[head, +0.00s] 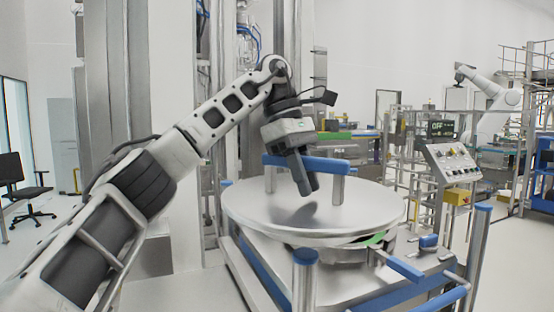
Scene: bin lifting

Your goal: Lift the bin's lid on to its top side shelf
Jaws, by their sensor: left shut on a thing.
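The bin's lid (250,208) is a wide round grey metal disc in the middle of the head view. A blue bar handle (335,165) stands on it on two metal posts. My left gripper (307,185) comes down from above and is shut on the handle, with its dark fingers over the bar. The bin (345,254) shows only in part beneath the lid. A green patch shows under the lid's right edge, where there is a gap, so the lid looks raised off the bin there. My right gripper is out of view.
A metal frame (388,285) with blue-capped posts and blue bars surrounds the bin. A blue-topped post (305,275) stands close in front of the lid. A control panel (452,163) is at the right. Tall metal columns stand behind my left arm.

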